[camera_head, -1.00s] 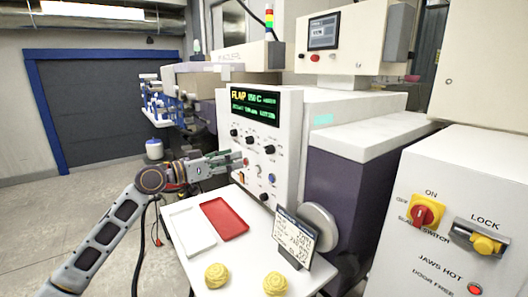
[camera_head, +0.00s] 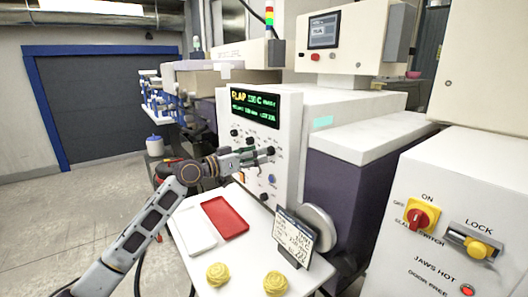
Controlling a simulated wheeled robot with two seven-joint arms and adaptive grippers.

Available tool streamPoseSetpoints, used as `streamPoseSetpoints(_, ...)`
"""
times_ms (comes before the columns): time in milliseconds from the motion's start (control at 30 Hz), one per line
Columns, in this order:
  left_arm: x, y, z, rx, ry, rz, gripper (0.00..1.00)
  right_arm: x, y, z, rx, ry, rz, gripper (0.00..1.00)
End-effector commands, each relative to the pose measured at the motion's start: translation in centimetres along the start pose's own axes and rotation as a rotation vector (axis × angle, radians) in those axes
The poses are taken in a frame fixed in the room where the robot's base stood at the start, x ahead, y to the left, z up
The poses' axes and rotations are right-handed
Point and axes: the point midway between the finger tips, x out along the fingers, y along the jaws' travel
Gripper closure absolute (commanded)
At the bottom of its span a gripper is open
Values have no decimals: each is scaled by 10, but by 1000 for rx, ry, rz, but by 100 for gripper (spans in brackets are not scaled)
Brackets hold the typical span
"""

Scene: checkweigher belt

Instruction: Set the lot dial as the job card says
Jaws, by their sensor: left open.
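The white control panel (camera_head: 289,125) has a dark display (camera_head: 254,106) with yellow and green text and several dark knobs below it. Which knob is the lot dial I cannot tell; the labels are too small to read. My left gripper (camera_head: 266,155) is open in front of the panel. Its fingertips are beside a black knob (camera_head: 271,150) on the panel's right side; I cannot tell whether they touch it. The gripper hides part of the panel's middle. The job card (camera_head: 292,238) stands tilted on the white shelf; its small writing is unreadable. My right gripper is not in view.
A red tray (camera_head: 225,218) and a white tray (camera_head: 194,232) lie on the shelf (camera_head: 248,257), with two yellow rolled pieces (camera_head: 218,275) (camera_head: 275,284) in front. A cabinet (camera_head: 460,190) with a red switch and a yellow lock stands at right.

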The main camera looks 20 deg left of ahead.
Motion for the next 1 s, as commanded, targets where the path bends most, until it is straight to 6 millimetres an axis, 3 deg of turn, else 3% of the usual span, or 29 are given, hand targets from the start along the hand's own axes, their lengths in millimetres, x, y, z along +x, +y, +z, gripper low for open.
streamPoseSetpoints(300,30,0,-1,0,1,0,49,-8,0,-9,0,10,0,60)
streamPoseSetpoints(767,37,0,0,1,0,0,49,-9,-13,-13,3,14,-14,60)
streamPoseSetpoints(1000,37,0,0,1,0,0,77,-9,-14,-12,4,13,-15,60)
